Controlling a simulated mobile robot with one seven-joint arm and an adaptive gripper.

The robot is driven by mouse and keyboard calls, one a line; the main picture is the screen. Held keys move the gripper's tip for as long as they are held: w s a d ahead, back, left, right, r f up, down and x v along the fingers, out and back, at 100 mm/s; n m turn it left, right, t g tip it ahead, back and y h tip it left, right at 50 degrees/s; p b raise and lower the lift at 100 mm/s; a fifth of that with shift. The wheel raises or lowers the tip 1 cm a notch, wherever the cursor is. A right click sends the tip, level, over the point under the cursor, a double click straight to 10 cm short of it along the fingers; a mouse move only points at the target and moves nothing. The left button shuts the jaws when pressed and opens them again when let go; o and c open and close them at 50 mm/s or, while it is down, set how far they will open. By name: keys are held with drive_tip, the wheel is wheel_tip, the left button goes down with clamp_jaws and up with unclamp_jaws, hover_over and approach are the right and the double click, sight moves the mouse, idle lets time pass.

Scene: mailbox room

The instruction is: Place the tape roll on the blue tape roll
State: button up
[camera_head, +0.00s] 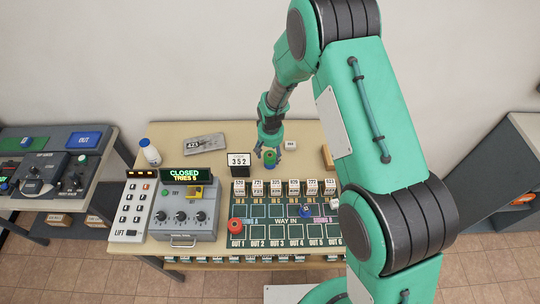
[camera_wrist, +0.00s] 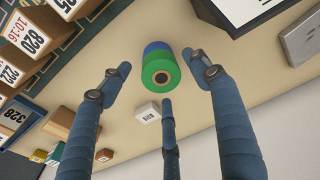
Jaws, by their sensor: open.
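A green tape roll (camera_wrist: 161,71) with a brown core shows in the wrist view, between my spread fingers and not touched by them. A blue tape roll (camera_wrist: 157,47) shows directly behind it, and the green roll appears stacked on top of it. The two look roughly lined up. My gripper (camera_wrist: 160,84) is open, its fingers apart around the stack. In the head view my gripper (camera_head: 270,150) is low over the back of the table, and the green roll (camera_head: 269,161) shows just below it, small and partly hidden.
A black 352 sign (camera_head: 239,163) stands close left of the gripper. A small white block (camera_head: 290,145) and a brown block (camera_head: 327,157) lie to the right. A row of numbered boxes (camera_head: 292,187) stands in front. A grey plate (camera_head: 205,143) lies at the back left.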

wheel_tip(320, 180, up, 10)
drive_tip(key=s, duration=0.1)
idle(0.4)
idle(0.7)
wheel_tip(320, 180, up, 15)
drive_tip(key=t, duration=0.1)
hover_over(270, 157)
drive_tip(key=s+d, duration=0.4)
drive_tip(key=d, duration=0.2)
drive_tip(key=s+d+r+t, duration=0.1)
drive_tip(key=s+d+r, duration=0.4)
drive_tip(key=s+r, duration=0.5)
drive_tip(key=s+d+r, duration=0.3)
drive_tip(key=s+r, duration=0.1)
drive_tip(key=s, duration=0.3)
drive_tip(key=s+d+r+m+t, duration=0.1)
drive_tip(key=s+d+r, duration=0.2)
drive_tip(key=s, duration=0.5)
drive_tip(key=s+d+r+t, duration=0.1)
drive_tip(key=s+d+r, duration=0.2)
drive_tip(key=s+r, duration=0.2)
drive_tip(key=s, duration=0.2)
drive_tip(key=shift+s+r+m, duration=0.3)
drive_tip(key=shift+s+r, duration=0.05)
